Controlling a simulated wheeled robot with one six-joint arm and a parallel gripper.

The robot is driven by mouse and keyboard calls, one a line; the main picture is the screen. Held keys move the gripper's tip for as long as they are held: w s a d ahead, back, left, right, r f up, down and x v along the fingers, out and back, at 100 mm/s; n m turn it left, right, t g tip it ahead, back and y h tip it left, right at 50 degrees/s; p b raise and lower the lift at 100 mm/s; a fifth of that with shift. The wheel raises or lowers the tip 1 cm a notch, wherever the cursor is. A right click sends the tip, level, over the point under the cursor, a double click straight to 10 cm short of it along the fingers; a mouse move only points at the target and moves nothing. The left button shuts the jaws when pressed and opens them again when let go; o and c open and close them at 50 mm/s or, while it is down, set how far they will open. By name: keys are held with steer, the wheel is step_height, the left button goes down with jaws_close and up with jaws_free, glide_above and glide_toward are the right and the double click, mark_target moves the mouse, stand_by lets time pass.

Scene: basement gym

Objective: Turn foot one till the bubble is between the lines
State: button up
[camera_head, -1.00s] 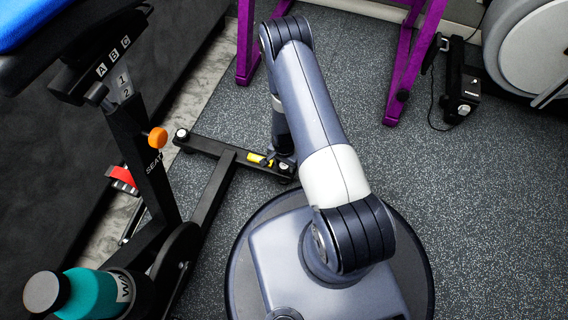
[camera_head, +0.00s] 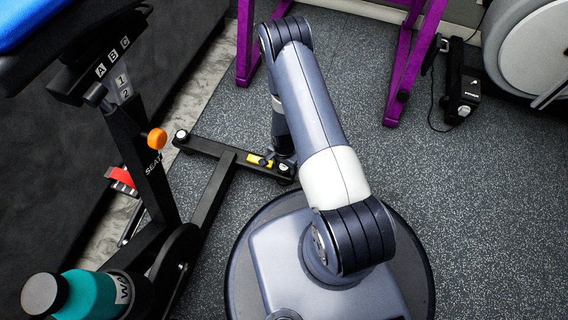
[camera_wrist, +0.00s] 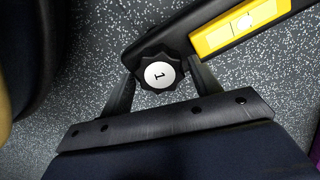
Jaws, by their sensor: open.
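Foot one (camera_wrist: 158,75) is a black scalloped knob with a white disc marked 1, at the end of the bike's black stabilizer bar (camera_wrist: 205,30). My gripper (camera_wrist: 162,73) is open, with one finger on each side of the knob; I cannot tell if they touch it. The yellow level (camera_wrist: 238,26) lies on the bar just right of the knob in the wrist view. Its pale vial shows, but I cannot make out the bubble or lines.
The exercise bike's frame (camera_head: 150,180) stands at left, with a teal bottle (camera_head: 92,294) low on it and an orange knob (camera_head: 157,139). A purple frame (camera_head: 408,65) and a white-and-black machine (camera_head: 530,50) stand behind. Speckled floor (camera_head: 480,200) at right is clear.

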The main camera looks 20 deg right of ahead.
step_height(320, 180, up, 11)
steer(key=p, duration=0.4)
steer(key=shift+f, duration=0.25)
step_height(320, 180, down, 11)
steer(key=b, duration=0.4)
steer(key=shift+r, duration=0.2)
